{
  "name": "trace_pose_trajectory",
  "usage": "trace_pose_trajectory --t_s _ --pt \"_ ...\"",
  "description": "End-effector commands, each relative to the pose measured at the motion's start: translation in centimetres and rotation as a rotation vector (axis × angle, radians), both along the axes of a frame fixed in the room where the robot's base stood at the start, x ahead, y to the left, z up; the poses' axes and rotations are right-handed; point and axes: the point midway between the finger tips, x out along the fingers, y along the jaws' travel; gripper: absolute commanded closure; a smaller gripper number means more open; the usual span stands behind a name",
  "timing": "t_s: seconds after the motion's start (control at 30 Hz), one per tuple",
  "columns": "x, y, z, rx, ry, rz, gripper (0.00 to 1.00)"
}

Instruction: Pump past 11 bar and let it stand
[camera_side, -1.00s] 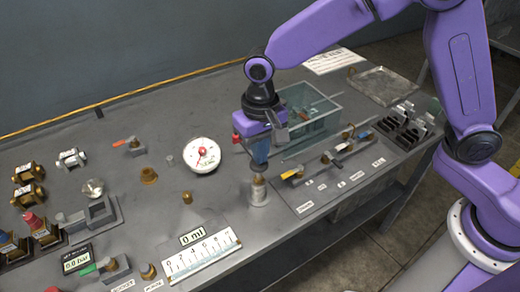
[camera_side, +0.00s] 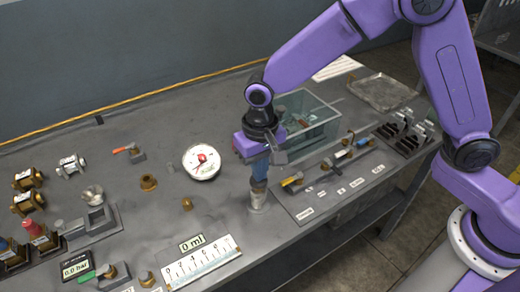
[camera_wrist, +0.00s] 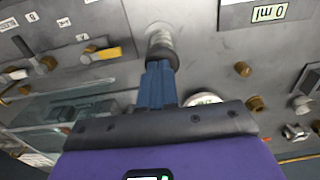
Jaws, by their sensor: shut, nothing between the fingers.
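A digital readout (camera_side: 76,268) at the lower left shows 0.0 bar. A round white dial with a red centre (camera_side: 201,162) lies left of my gripper; its reading is too small to tell.
A clear bin (camera_side: 309,130) stands behind my gripper. A panel with valves and labels (camera_side: 320,195) is close on the right.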

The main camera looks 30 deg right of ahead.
Motion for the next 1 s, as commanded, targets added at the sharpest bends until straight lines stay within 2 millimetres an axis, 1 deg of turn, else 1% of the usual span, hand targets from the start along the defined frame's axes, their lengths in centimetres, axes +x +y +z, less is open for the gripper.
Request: trace_pose_trajectory --t_s 0.03,0.07,0.17,0.5,0.7,0.83,1.0 --pt "-0.1 -0.1 -0.2 -0.006 0.005 0.001 1.00" --pt "-0.1 -0.1 0.0 -0.006 0.004 0.001 1.00" --pt "-0.1 -0.1 1.3 -0.003 0.002 0.001 1.00" --pt "0.0 -0.1 8.5 0.004 -0.004 0.001 1.00" --pt "0.0 -0.1 12.0 0.003 -0.003 0.000 1.00" --pt "0.0 -0.2 13.3 0.001 -0.002 0.000 1.00" --pt "0.0 -0.2 14.0 0.001 -0.001 0.000 1.00"
